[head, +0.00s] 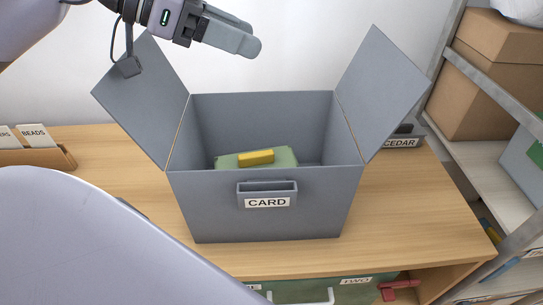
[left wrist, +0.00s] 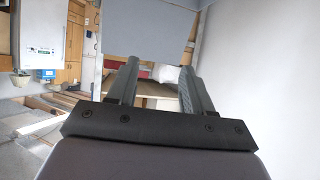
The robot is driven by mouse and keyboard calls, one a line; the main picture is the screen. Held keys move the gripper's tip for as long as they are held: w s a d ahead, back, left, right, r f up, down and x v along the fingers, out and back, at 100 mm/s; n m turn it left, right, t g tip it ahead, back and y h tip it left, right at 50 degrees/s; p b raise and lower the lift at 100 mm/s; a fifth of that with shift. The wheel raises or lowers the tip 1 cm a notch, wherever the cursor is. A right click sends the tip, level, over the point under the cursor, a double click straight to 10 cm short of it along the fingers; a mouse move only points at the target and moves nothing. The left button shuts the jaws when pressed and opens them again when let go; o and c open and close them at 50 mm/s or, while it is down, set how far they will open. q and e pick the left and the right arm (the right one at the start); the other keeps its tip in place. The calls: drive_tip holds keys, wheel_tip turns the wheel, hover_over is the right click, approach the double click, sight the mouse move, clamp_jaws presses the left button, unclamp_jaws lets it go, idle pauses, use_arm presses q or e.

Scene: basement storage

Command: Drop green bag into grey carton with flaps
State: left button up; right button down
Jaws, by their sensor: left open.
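The grey carton (head: 264,215) with the label CARD stands on the wooden table with its two side flaps raised and spread. The green bag (head: 281,158) with a yellow patch lies inside the carton, partly hidden behind the front wall. My left gripper (head: 252,42) is above the carton's back left, near the top of the left flap, and holds nothing. In the left wrist view its two fingers (left wrist: 157,88) stand apart with nothing between them. My right gripper is not in view.
A wooden tray of cards (head: 38,155) stands at the left. A grey bin labelled CEDAR (head: 402,141) is behind the right flap. A metal shelf with a brown box (head: 490,85) is at the right. The tabletop right of the carton is clear.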

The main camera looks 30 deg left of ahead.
use_arm(q)
wheel_tip(320, 180, up, 19)
drive_tip(key=p, duration=0.2)
drive_tip(key=shift+p, duration=0.4)
idle(0.6)
drive_tip(key=shift+r, duration=0.1)
idle(0.4)
